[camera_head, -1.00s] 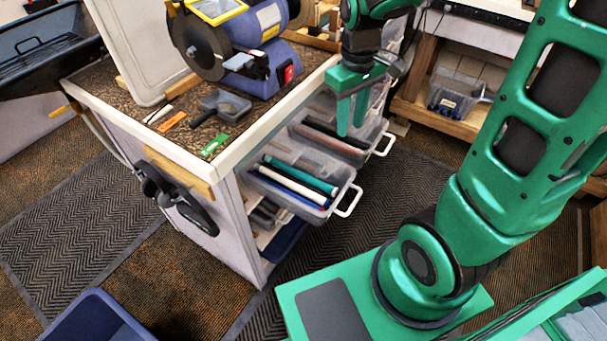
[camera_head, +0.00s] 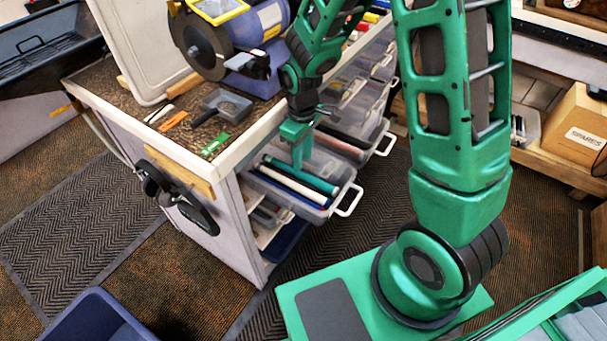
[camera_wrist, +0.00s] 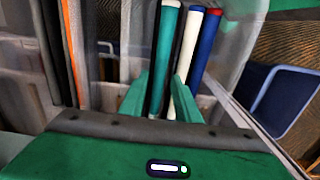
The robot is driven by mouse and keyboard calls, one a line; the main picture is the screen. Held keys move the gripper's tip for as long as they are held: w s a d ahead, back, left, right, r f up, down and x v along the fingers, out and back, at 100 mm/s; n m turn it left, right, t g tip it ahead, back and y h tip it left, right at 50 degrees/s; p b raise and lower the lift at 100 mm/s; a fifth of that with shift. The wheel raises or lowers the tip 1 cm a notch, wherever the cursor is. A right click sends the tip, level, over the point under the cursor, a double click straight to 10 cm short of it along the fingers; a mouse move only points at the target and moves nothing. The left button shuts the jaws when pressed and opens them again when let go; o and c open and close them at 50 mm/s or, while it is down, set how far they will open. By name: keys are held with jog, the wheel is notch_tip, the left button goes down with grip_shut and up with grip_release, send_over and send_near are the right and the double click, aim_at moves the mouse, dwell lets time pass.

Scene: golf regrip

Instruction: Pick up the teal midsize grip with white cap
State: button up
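The teal grip with the white cap (camera_wrist: 166,45) lies in a clear open bin (camera_head: 335,207). In the head view the teal grip (camera_head: 320,184) is next to a white grip (camera_head: 292,186). My gripper (camera_wrist: 160,78) is open above the bin, its fingers pointing down. In the wrist view the teal grip runs between the two fingers, and I cannot tell whether either finger touches it. In the head view my gripper (camera_head: 298,157) covers part of the bin's contents.
Beside the teal grip in the wrist view are a white grip (camera_wrist: 188,50) and a blue grip with a red cap (camera_wrist: 207,45). A neighbouring bin (camera_head: 370,147) sits behind. The bench edge (camera_head: 240,140) is close on the left.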

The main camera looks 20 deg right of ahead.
aim_at(302, 173)
jog(key=shift+f, duration=3.2)
jog(key=c, duration=0.7)
